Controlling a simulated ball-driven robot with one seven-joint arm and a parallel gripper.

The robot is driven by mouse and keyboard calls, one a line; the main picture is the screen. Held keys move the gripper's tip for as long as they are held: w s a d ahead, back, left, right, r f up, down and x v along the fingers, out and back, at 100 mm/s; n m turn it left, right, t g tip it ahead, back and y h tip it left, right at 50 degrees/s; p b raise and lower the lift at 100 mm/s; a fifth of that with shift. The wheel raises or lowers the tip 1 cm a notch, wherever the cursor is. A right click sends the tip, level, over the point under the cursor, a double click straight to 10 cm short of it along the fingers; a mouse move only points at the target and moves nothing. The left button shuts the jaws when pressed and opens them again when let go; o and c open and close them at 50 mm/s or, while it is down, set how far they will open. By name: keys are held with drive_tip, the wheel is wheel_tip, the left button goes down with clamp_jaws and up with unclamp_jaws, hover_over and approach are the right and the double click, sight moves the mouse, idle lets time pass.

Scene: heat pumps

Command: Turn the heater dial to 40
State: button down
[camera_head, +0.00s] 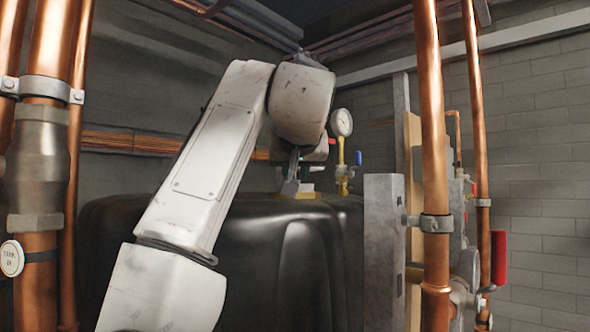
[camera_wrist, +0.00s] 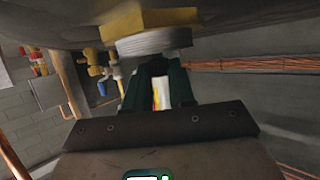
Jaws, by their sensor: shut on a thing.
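The heater dial (camera_wrist: 158,93) shows in the wrist view as a white piece with red and yellow marking between the dark fingers. My gripper (camera_wrist: 162,75) is shut on it. A grey round collar (camera_wrist: 153,43) on a yellow base (camera_wrist: 150,22) is just beyond the fingertips, against the black tank. The number set on the dial cannot be read.
A round pressure gauge (camera_head: 341,122) on a brass fitting with a blue handle (camera_head: 358,158) stands right of my gripper. Vertical copper pipes (camera_head: 432,130) and a grey post (camera_head: 384,250) are at the right. More copper pipes (camera_head: 50,60) are at the left.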

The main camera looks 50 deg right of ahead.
drive_tip(key=n+t+y, duration=0.1)
drive_tip(key=y, duration=0.1)
drive_tip(key=n+t+y+b, duration=0.1)
drive_tip(key=n, duration=0.1)
drive_tip(key=n+t+y+b, duration=0.1)
drive_tip(key=n+y, duration=0.1)
drive_tip(key=shift+s+d+y, duration=0.25)
drive_tip(key=shift+d+y, duration=0.05)
drive_tip(key=shift+d, duration=0.1)
drive_tip(key=shift+d+n+y+b, duration=0.15)
drive_tip(key=shift+n+y+b, duration=1)
drive_tip(key=shift+n+y, duration=1.05)
drive_tip(key=shift+y, duration=0.3)
drive_tip(key=c, duration=0.9)
unclamp_jaws()
drive_tip(key=shift+c, duration=0.2)
drive_tip(key=shift+w+r+p, duration=0.1)
drive_tip(key=shift+p, duration=0.2)
